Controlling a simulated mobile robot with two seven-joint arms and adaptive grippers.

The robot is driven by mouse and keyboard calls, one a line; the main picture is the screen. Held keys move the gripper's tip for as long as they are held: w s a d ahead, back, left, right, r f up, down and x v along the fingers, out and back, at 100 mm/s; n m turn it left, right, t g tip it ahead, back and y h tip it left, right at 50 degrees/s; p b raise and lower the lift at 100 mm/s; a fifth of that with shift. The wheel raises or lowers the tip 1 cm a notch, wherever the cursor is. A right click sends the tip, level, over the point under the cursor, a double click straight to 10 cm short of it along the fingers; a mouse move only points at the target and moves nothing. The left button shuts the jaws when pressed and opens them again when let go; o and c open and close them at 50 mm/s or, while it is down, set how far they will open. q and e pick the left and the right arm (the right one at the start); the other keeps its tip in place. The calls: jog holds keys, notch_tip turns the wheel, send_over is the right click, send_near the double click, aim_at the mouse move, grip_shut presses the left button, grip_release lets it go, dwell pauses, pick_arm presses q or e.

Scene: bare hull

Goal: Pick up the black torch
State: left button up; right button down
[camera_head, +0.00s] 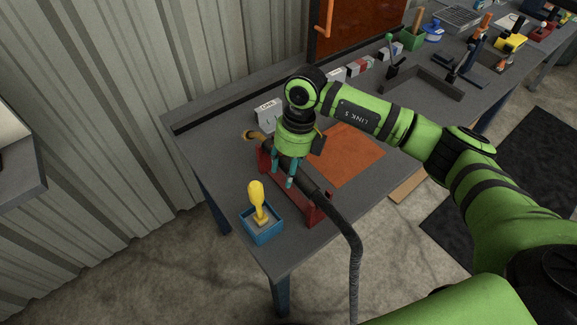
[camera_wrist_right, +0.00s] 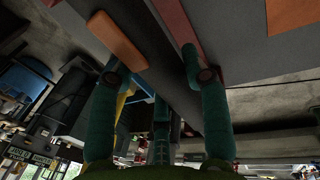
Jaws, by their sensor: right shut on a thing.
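The black torch (camera_head: 322,202) lies along a red stand (camera_head: 312,213) on the table, in the head view. Its brass-coloured tip points to the back left, and its dark hose (camera_head: 355,265) hangs over the table's front edge. My right gripper (camera_head: 283,174) points down over the stand with its teal fingers around the torch body, shut on it. The gripper covers the middle of the torch. My left gripper is not in view.
A blue box (camera_head: 262,236) with a yellow-handled tool stands at the table's front left corner. An orange mat (camera_head: 347,157) lies right of the stand. A grey-white box (camera_head: 267,112) is behind. Several tools and blocks fill the table's far right.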

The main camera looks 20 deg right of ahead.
aim_at(289, 166)
jog(key=shift+w+r+b, duration=0.1)
jog(key=shift+r+b, duration=0.2)
jog(key=shift+r, duration=0.15)
jog(key=r+b, duration=0.2)
jog(key=r, duration=0.1)
jog(key=shift+s+d+r, duration=0.2)
jog(key=shift+d, duration=0.2)
jog(key=s+d+r+b, duration=0.4)
jog(key=s+d+r, duration=0.2)
jog(key=d, duration=0.3)
jog(key=shift+r, duration=0.4)
jog(key=shift+a, duration=0.1)
